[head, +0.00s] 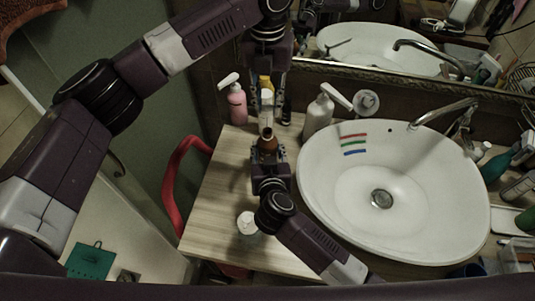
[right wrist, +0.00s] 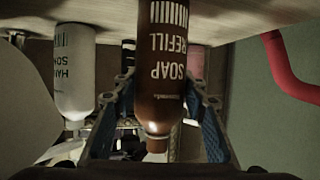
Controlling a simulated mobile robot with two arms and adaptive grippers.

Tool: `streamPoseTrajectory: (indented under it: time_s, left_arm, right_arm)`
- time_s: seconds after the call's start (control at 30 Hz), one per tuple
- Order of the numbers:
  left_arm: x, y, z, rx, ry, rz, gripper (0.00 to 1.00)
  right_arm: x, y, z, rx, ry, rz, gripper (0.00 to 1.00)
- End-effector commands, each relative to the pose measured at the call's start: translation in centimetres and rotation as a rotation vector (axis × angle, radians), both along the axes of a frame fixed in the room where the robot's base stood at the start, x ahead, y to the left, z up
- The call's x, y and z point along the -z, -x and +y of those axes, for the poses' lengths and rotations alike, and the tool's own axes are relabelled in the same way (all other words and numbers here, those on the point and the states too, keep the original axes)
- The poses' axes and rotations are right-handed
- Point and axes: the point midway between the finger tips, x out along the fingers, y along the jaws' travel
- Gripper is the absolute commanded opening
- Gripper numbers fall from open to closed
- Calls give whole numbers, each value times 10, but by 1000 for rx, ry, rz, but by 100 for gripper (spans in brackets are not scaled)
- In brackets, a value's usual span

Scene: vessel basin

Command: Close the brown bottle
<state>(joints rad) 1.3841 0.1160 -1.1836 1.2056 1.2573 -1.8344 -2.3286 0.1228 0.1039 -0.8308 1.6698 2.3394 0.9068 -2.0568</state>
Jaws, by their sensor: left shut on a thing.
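The brown bottle (head: 267,143) stands on the wooden counter left of the basin. Its narrow neck points up and looks uncapped in the head view. In the right wrist view the bottle (right wrist: 162,75) appears upside down, with "SOAP REFILL" lettering. My right gripper (head: 268,152) has its fingers on both sides of the bottle and appears shut on it. My left gripper (head: 267,103) is above and behind the bottle's neck, shut on a small whitish thing (head: 267,97), probably the cap or top. A gap shows between this thing and the neck. Its lower end is unclear.
A pink pump bottle (head: 237,106) and a white pump bottle (head: 318,115) stand at the back. The white basin (head: 335,185) is at right. A small white round container (head: 247,222) sits near the front edge. A red curved rail (head: 178,180) borders the counter's left.

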Motion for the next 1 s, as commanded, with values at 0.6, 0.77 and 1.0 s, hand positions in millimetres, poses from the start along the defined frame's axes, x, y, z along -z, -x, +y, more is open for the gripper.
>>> streamPoseTrajectory:
  time_s: [0.6, 0.77, 1.0]
  left_arm:
    - [18, 1, 0, 0, -1, 3, 16]
    - [42, 1, 0, -1, 0, 2, 16]
    - [50, 0, 0, 0, -1, -2, 16]
  right_arm:
    - [0, 0, 0, 0, 0, 0, 0]
    - [0, 0, 0, 0, 0, 0, 0]
    - [0, 0, 0, 0, 0, 0, 0]
